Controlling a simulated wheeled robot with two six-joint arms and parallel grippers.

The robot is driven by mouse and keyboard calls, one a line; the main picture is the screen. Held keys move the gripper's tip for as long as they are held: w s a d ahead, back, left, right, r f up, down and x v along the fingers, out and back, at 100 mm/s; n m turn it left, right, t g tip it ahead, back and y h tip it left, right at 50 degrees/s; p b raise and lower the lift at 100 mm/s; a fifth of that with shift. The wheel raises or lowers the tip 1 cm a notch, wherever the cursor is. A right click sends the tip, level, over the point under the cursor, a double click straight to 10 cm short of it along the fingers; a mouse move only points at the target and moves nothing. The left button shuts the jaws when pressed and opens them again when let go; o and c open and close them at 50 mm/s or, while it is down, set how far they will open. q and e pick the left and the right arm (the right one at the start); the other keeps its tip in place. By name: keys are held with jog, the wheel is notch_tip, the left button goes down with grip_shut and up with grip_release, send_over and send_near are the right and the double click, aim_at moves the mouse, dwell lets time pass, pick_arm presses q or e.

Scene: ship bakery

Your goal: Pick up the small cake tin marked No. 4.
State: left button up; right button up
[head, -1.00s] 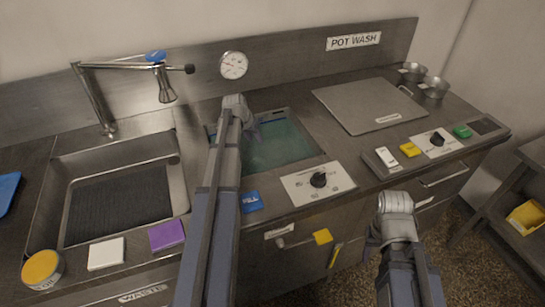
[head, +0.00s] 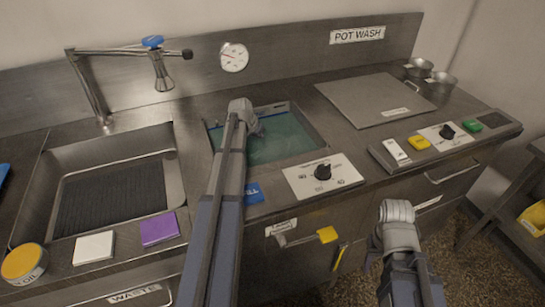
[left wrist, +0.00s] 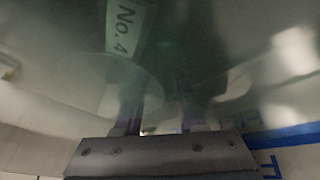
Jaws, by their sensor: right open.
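In the left wrist view a pale label reading "No. 4" (left wrist: 124,30) shows through greenish, murky water, on a surface whose outline is blurred. My left gripper (left wrist: 160,112) has its two fingers pointing toward that area, a gap between them; whether they touch or hold anything is unclear. In the head view my left arm reaches over the water-filled basin (head: 290,150), and its fingers are hidden. No tin can be made out in the water there. My right gripper (head: 396,213) is open, in front of the counter's front edge, away from the basin.
An empty sink (head: 178,178) with a tap (head: 160,72) lies left of the basin. A metal lid (head: 372,97) lies right of it. Two small metal tins (head: 418,69) stand at the back right. A dial panel (head: 322,176) sits at the front.

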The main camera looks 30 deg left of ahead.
pick_arm(q)
jog(key=shift+w+f, duration=0.1)
jog(key=shift+f, duration=0.1)
grip_shut()
dwell(1.3)
